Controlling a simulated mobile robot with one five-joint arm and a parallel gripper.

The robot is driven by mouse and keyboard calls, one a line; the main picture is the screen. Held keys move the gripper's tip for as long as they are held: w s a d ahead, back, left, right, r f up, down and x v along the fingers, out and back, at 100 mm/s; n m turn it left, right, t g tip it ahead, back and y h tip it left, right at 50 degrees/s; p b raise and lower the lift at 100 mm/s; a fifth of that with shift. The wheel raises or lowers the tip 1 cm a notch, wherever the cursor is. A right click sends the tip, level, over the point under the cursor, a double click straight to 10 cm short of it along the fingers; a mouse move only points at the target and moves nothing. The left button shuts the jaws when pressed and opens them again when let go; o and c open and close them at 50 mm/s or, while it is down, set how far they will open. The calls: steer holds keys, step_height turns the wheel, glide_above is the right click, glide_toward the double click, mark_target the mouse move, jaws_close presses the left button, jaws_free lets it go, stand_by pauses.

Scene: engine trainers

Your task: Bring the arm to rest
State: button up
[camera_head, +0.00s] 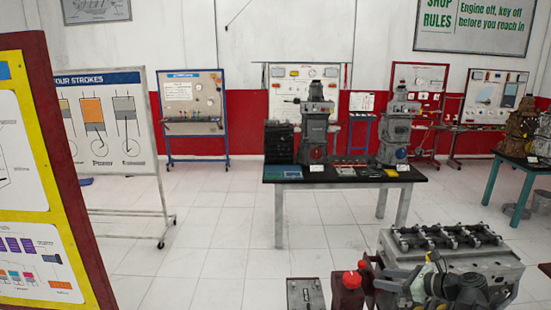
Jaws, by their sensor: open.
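My gripper is not in view, and I cannot make out any part of my arm. The task names no other object. An engine (455,255) stands close by at the lower right, with a row of dark valve gear along its top and dark round parts at its front. The bottom edge of the picture cuts it off.
A black-topped table (335,176) carrying two grey engine models (314,135) stands mid-room. A yellow-and-red framed board (40,170) is close on the left. A wheeled "four strokes" board (103,125) stands behind it. The white tiled floor (205,235) between is clear.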

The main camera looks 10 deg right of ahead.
steer(key=a+f+n+g+b, duration=0.1)
steer(key=a+f+n+g, duration=0.25)
steer(key=a, duration=0.65)
steer(key=a+f+n+g+h+b, duration=0.1)
steer(key=a+f+n+g, duration=0.1)
steer(key=a+f+n, duration=0.5)
steer(key=a+f+n+g+b, duration=0.1)
steer(key=a+f+n+g, duration=0.1)
steer(key=a, duration=1)
steer(key=s+a+f+n+g+h, duration=0.2)
steer(key=a+f+n+h, duration=0.15)
steer(key=n, duration=0.25)
steer(key=s+d+f+n+h, duration=0.1)
steer(key=s+d+n+h, duration=0.1)
steer(key=d+n, duration=0.5)
steer(key=n+h, duration=0.1)
steer(key=n, duration=0.2)
steer(key=shift+d+f+g+b, duration=0.3)
steer(key=shift+g+b, duration=0.05)
steer(key=shift+c, duration=1)
steer(key=shift+a, duration=0.1)
steer(key=shift+c, duration=0.2)
